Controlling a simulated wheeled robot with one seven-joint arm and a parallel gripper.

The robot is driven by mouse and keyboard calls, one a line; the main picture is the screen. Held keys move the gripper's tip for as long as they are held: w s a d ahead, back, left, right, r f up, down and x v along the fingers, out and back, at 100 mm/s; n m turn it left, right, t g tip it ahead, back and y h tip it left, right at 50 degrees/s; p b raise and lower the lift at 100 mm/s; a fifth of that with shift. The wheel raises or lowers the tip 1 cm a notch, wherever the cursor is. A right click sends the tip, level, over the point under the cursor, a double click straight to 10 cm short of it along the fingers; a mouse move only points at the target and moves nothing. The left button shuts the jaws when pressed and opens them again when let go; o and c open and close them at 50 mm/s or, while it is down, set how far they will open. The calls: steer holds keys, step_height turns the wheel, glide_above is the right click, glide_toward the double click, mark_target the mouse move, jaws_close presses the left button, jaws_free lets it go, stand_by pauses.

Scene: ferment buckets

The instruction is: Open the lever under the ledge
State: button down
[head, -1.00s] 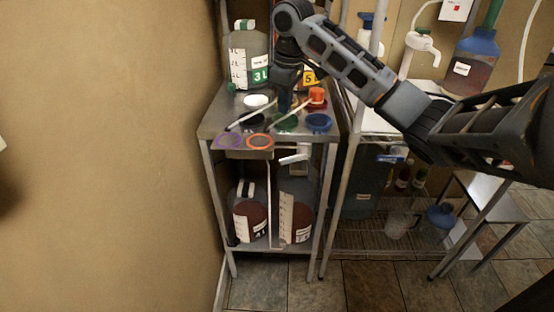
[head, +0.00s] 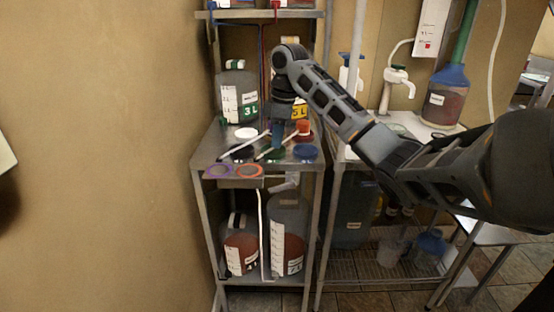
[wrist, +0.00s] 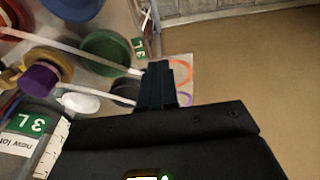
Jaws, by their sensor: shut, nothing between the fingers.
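A pale lever-like part (head: 285,185) shows in the head view just under the front edge of the steel tabletop, above the right lower bucket (head: 288,230). Its exact shape and position are hard to make out. The ledge (head: 233,183) at the tabletop's front left carries a purple ring and an orange ring. My gripper (head: 277,140) points down over the tabletop among the lids, behind and above the ledge. It is shut and empty. In the wrist view its dark fingers (wrist: 157,85) lie together beside the rings; the lever is not visible there.
Blue (head: 306,152), green (head: 272,153) and white (head: 246,133) lids crowd the tabletop. A 3 L jug (head: 236,97) stands behind. Another lower bucket (head: 240,248) stands on the left. A wall (head: 100,150) closes the left side; a wire rack (head: 365,270) stands right.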

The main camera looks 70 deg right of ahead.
mark_target(273, 166)
steer(key=f, duration=0.3)
steer(key=f+b, duration=0.1)
steer(key=f, duration=0.2)
steer(key=w+f+b, duration=0.1)
steer(key=f, duration=0.2)
steer(key=shift+w+a+f, duration=0.1)
steer(key=shift+a+f, duration=0.1)
steer(key=shift+a, duration=0.05)
steer(key=shift+s+d+f, duration=0.1)
steer(key=shift+s+f, duration=0.1)
steer(key=shift+f, duration=0.4)
steer(key=shift+s+d+f, duration=0.1)
steer(key=shift+s+f, duration=0.15)
steer(key=shift+f, duration=0.3)
steer(key=shift+s+d+f, duration=0.1)
steer(key=shift+s+f, duration=0.1)
steer(key=shift+f, duration=0.4)
steer(key=shift+w+a+f+p, duration=0.1)
steer(key=shift+w+a+p, duration=0.05)
steer(key=shift+p, duration=0.25)
steer(key=shift+f, duration=0.25)
steer(key=shift+r, duration=0.1)
steer(key=shift+r+p, duration=0.75)
steer(key=shift+p, duration=0.25)
